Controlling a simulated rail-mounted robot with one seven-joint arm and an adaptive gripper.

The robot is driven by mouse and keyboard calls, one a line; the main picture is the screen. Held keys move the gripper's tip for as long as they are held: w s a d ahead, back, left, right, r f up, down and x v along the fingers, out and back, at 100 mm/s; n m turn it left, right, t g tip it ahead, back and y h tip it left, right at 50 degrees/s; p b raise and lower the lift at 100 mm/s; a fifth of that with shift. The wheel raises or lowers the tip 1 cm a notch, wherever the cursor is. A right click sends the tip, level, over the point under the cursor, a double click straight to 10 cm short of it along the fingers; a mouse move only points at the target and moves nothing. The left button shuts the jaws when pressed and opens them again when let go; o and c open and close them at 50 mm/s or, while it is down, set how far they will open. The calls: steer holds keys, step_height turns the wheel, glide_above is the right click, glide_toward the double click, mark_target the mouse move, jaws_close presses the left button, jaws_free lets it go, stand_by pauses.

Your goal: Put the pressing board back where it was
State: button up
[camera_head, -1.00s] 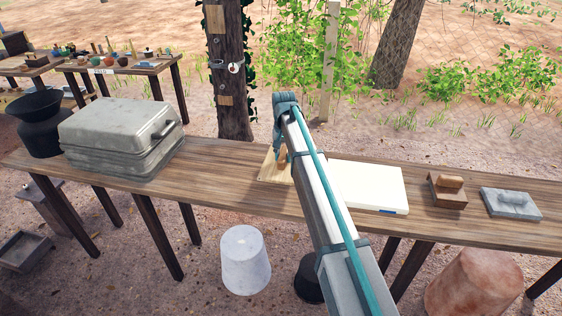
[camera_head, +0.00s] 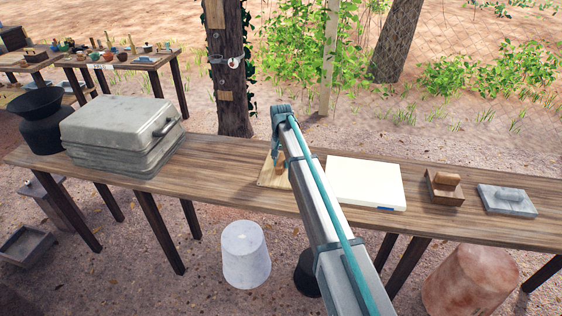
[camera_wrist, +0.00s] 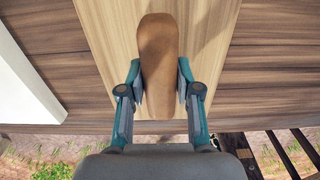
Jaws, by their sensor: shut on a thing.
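The pressing board is a flat pale wooden board (camera_head: 267,181) with a brown rounded handle (camera_head: 281,158) on top. It is at the table's middle, left of the white slab, flat on or just above the tabletop; I cannot tell which. In the wrist view the board (camera_wrist: 110,40) runs under my gripper, and its long handle (camera_wrist: 158,50) stands between my fingers. My gripper (camera_wrist: 156,95) is shut on the handle, one finger at each side. In the head view my gripper (camera_head: 278,152) is partly hidden by my own arm.
The long wooden table (camera_head: 225,165) holds a white slab (camera_head: 365,182), a wooden block with a handle (camera_head: 445,189) and a grey handled block (camera_head: 506,201) to the right. A grey metal case (camera_head: 120,135) and black pot (camera_head: 42,115) stand left. Tabletop between case and board is clear.

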mark_target(281, 159)
steer(key=shift+f, duration=0.1)
steer(key=o, duration=1)
step_height(281, 159, up, 12)
steer(key=b, duration=0.3)
steer(key=shift+r, duration=0.2)
